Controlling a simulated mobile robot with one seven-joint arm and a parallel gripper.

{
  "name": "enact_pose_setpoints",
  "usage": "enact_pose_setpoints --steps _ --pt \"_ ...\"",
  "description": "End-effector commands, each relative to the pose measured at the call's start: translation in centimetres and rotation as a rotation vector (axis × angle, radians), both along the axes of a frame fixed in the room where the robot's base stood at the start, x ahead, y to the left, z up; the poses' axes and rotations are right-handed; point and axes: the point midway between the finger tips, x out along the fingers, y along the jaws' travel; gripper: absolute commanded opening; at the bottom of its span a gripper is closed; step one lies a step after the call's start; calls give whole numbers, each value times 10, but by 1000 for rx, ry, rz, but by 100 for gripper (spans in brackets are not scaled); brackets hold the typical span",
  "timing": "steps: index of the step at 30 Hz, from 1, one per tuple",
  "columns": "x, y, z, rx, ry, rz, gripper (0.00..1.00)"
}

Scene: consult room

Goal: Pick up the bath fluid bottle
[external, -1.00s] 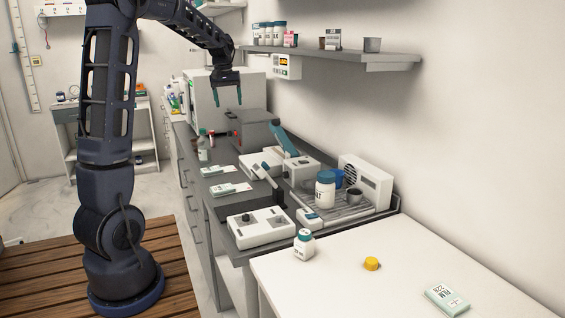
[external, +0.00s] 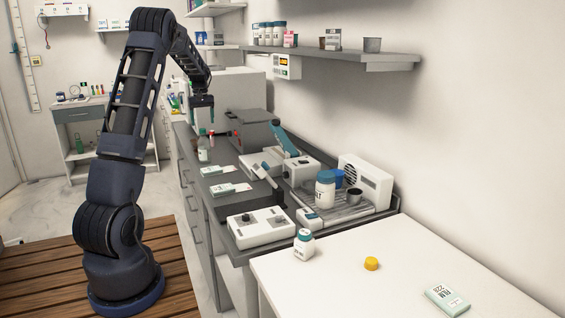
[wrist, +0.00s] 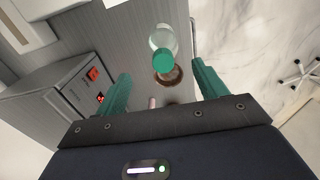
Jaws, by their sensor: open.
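A clear bottle with a green cap (wrist: 163,42), likely the bath fluid bottle, stands on the grey counter; its label cannot be read. It also shows in the external view as a small bottle (external: 203,152) near the counter's front edge. My gripper (external: 204,117) is above it, pointing down, with its teal fingers apart and empty. In the wrist view, the bottle's cap lies between the lines of the two fingers of my gripper (wrist: 162,76), slightly beyond the tips. I see no contact.
A grey box-shaped device (external: 243,130) stands right of the bottle, with red marks in the wrist view (wrist: 92,73). A brown round thing (wrist: 174,80) and a small pink one (wrist: 152,102) are close to the bottle. White packs (external: 230,188) lie nearer on the counter.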

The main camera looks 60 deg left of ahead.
Motion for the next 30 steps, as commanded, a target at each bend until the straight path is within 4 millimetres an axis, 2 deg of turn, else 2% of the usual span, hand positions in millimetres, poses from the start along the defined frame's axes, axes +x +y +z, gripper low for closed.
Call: enact_pose_setpoints --steps 3,11,21,29,30 --pt "0 -1 -18 -2 1 -1 71" --pt "-1 0 -35 -2 1 0 71" --pt "-4 2 -76 -1 0 -1 71" --pt "-4 2 -79 0 -1 -1 71" --pt "-4 2 -79 0 -1 -1 63"
